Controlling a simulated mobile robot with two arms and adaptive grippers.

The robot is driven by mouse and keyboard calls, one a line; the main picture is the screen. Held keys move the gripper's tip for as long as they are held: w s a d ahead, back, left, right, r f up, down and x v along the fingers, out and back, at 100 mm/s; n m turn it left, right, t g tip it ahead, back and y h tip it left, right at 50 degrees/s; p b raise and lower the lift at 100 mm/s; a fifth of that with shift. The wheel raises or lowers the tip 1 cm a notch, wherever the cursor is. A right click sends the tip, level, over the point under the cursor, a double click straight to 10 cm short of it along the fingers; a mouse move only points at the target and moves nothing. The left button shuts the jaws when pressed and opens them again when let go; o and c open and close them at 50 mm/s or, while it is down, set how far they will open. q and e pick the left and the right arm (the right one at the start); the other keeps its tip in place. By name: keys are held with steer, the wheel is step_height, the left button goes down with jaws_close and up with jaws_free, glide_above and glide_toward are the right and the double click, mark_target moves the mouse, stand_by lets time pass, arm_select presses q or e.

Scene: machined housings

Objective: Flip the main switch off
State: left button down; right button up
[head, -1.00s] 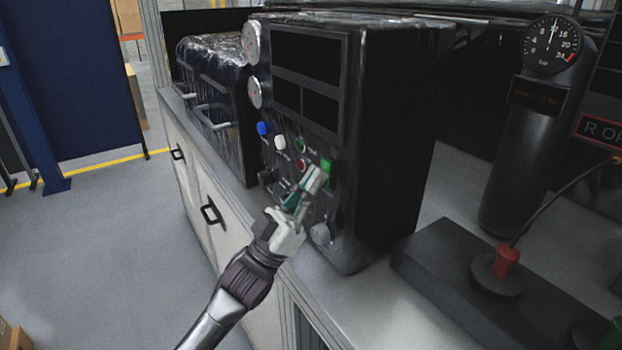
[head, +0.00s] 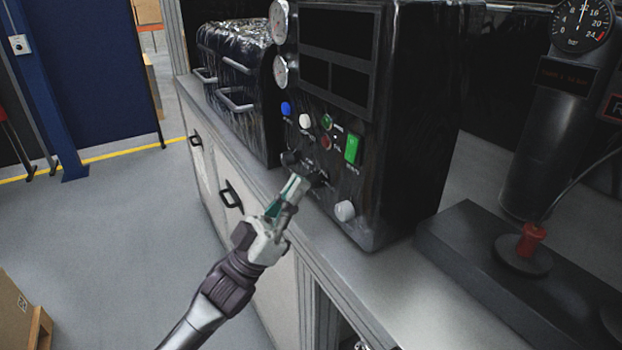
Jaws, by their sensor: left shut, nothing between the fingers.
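A black control box (head: 420,120) stands on the bench with its panel facing left. A green rocker switch (head: 352,149) sits at the right of the panel; it looks like the main switch, but its label is too small to read and I cannot tell its position. My left gripper (head: 294,186) is shut and empty, below and left of the green switch and clearly apart from it. Its tip is in front of the panel's lower dark knobs (head: 318,177) and partly hides them. I cannot tell whether it touches them. My right gripper is not in view.
The panel also carries a blue button (head: 286,108), a white button (head: 305,120), a red button (head: 326,142) and a pale knob (head: 345,210). A black block with a red plug (head: 531,240) lies to the right. Open floor is at left.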

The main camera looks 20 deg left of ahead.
arm_select(q)
steer(key=w+a+f+n+y, duration=0.2)
steer(key=f+y, duration=0.2)
steer(key=f, duration=0.5)
steer(key=w+a+f+n+y, duration=0.2)
steer(key=f+n+y, duration=0.15)
steer(key=f, duration=0.45)
steer(key=w+a+f+n+y, duration=0.2)
steer(key=f+y, duration=0.3)
steer(key=f, duration=0.4)
steer(key=s+a+f+g+y, duration=0.2)
steer(key=s+f+g, duration=0.1)
steer(key=f, duration=0.9)
steer(key=s+a+f+g+y, duration=0.2)
steer(key=s+f+y, duration=0.1)
steer(key=f, duration=0.9)
steer(key=s+f+g+y, duration=0.2)
steer(key=s+f+g, duration=0.4)
steer(key=s+f, duration=1.2)
steer(key=s+f+g, duration=0.4)
steer(key=s+f, duration=0.2)
steer(key=s, duration=0.7)
steer(key=s+d+f+g, duration=0.1)
steer(key=s+f+g, duration=0.2)
steer(key=s, duration=0.9)
step_height(320, 180, down, 3)
steer(key=shift+s+r+m+g+b, duration=0.15)
steer(key=shift+s+m+g+b, duration=0.25)
steer(key=shift+m, duration=0.05)
